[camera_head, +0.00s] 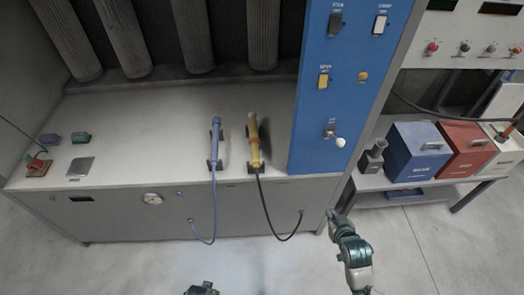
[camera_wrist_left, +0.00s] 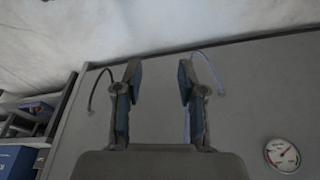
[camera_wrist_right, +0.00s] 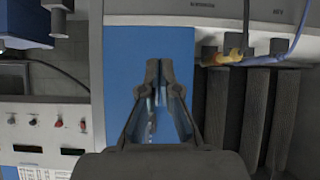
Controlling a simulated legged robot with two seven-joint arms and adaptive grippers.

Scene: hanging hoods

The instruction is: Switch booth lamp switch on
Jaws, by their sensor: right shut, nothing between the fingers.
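The blue panel (camera_head: 310,110) stands right of the bench and carries several controls. At its top are a dark rocker (camera_head: 336,23) and a white rocker (camera_head: 380,24). Lower are a yellow rocker (camera_head: 324,80), a round yellow button (camera_head: 363,76) and a lever with a white knob (camera_head: 340,142). The labels are too small to tell which is the booth lamp switch. My right gripper (camera_head: 331,213) is below the panel, shut and empty; its fingertips (camera_wrist_right: 160,65) show against blue in the right wrist view. My left gripper (camera_wrist_left: 158,75) is open and empty.
The bench (camera_head: 130,130) holds a blue handle (camera_head: 215,140) and a yellow handle (camera_head: 253,140) with hanging cords. A shelf at right holds a blue box (camera_head: 418,150) and a red box (camera_head: 465,148). Floor right of my right arm is clear.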

